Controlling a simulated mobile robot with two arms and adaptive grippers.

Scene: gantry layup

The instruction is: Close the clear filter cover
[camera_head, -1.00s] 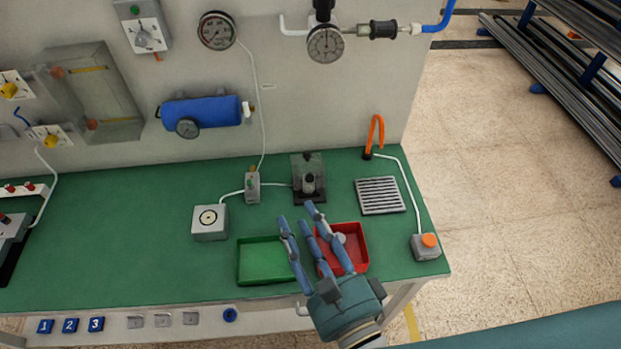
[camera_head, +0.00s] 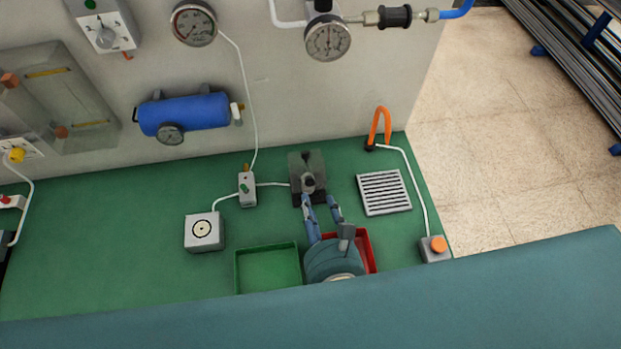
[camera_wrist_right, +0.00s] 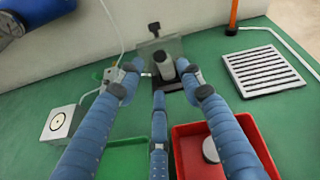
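The clear filter cover (camera_head: 314,160) is a see-through grey panel standing raised behind a dark cylindrical filter on a dark base (camera_head: 298,199) on the green bench. The cover also shows upright in the right wrist view (camera_wrist_right: 148,52), with a dark knob at its top and a grey cylinder in front. My right gripper (camera_head: 321,204) is over the red tray, with its blue fingers reaching toward the filter base. In the wrist view the gripper (camera_wrist_right: 159,76) has its fingers spread and empty, with the cylinder beyond and between the tips. Contact cannot be told. My left gripper is not in view.
A red tray (camera_head: 366,250) with a pale round piece (camera_wrist_right: 210,150) and a green tray (camera_head: 268,267) lie near the front. A slotted grate (camera_head: 384,192) is right of the filter. A small valve box (camera_head: 246,188) stands left, its white hose leading to the filter.

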